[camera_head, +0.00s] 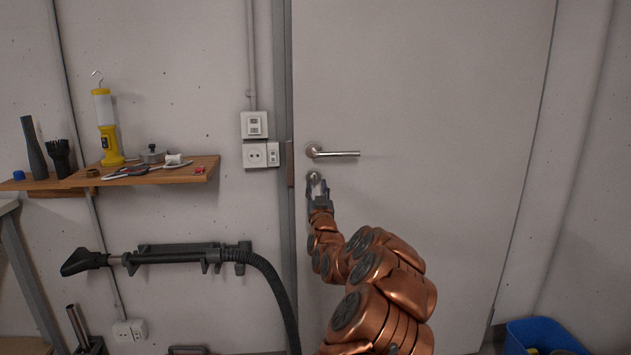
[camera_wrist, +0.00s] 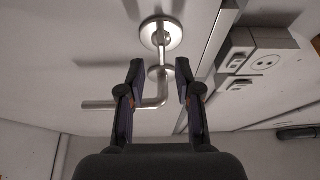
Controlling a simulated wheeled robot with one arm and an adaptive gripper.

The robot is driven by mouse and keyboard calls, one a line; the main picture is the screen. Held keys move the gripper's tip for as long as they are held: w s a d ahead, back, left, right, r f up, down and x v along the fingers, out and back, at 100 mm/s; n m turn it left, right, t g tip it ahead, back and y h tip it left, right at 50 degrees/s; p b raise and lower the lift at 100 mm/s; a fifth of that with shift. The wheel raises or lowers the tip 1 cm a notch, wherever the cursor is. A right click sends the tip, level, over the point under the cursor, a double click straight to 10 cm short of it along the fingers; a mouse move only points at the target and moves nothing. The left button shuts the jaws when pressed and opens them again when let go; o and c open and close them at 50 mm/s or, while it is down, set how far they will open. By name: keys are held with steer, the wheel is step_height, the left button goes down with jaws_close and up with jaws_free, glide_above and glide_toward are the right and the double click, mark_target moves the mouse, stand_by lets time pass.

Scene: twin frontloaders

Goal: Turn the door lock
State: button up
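The door lock is a round metal rosette with a small turn piece (camera_head: 314,177) on the white door, just below the lever handle (camera_head: 313,150). In the wrist view the lock (camera_wrist: 161,33) is at the top, and the handle (camera_wrist: 130,104) shows below it with its lever pointing left. My gripper (camera_head: 318,188) is at the lock in the head view, and its fingers partly cover the lock's lower part. In the wrist view my gripper (camera_wrist: 160,68) is open, with a clear gap between its fingertips. Whether a finger touches the lock cannot be told.
A wooden shelf (camera_head: 150,175) with a yellow lamp (camera_head: 107,128) and small tools is on the left wall. Switches and a socket (camera_head: 255,155) are beside the door frame. A black vacuum tube (camera_head: 180,255) hangs below the shelf. A blue bin (camera_head: 540,335) stands at lower right.

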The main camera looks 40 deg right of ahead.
mark_target(315, 179)
steer(key=shift+x, duration=1.9)
jaws_close()
